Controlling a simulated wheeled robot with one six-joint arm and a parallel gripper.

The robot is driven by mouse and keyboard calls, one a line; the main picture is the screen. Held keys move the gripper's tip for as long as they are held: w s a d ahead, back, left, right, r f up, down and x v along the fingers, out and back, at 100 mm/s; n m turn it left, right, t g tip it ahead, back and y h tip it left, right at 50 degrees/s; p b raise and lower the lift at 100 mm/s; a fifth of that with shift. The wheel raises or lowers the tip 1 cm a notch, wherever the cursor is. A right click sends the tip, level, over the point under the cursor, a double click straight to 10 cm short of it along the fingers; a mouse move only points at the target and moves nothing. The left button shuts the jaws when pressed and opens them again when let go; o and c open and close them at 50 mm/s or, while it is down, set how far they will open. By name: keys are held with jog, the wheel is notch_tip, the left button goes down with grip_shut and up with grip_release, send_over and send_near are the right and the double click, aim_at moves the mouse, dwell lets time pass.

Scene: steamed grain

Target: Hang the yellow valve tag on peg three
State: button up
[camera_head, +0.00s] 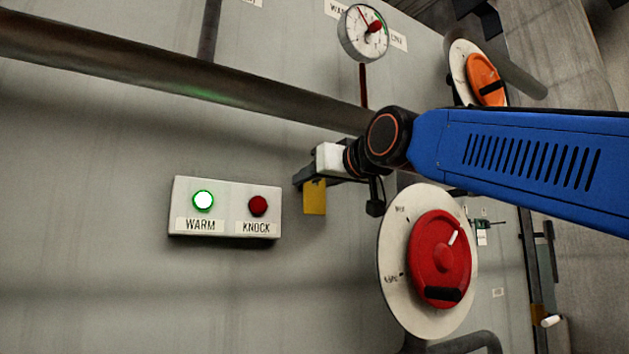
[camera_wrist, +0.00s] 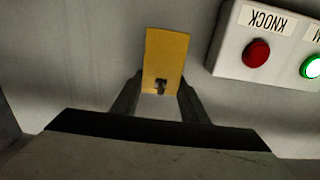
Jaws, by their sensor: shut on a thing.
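The yellow valve tag (camera_head: 315,198) hangs below the tips of my gripper (camera_head: 303,178), in front of the grey panel wall. In the wrist view the flat yellow tag (camera_wrist: 167,52) has its near end between the two dark fingers of my gripper (camera_wrist: 160,84), which is shut on it. A small dark hooked shape shows at that end of the tag; I cannot tell if it is a hole or a peg. No peg marked three can be made out in either view.
A white box (camera_head: 225,222) with a lit green WARM button and a red KNOCK button is left of the tag. A red handwheel (camera_head: 440,258) on a white dial is at lower right. A gauge (camera_head: 363,33), an orange handwheel (camera_head: 486,80) and a thick pipe (camera_head: 180,78) are above.

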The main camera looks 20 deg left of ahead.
jog(key=shift+v, duration=1.9)
jog(key=v, duration=0.5)
jog(key=shift+s+d, duration=0.2)
jog(key=shift+d, duration=0.05)
dwell(0.4)
dwell(0.9)
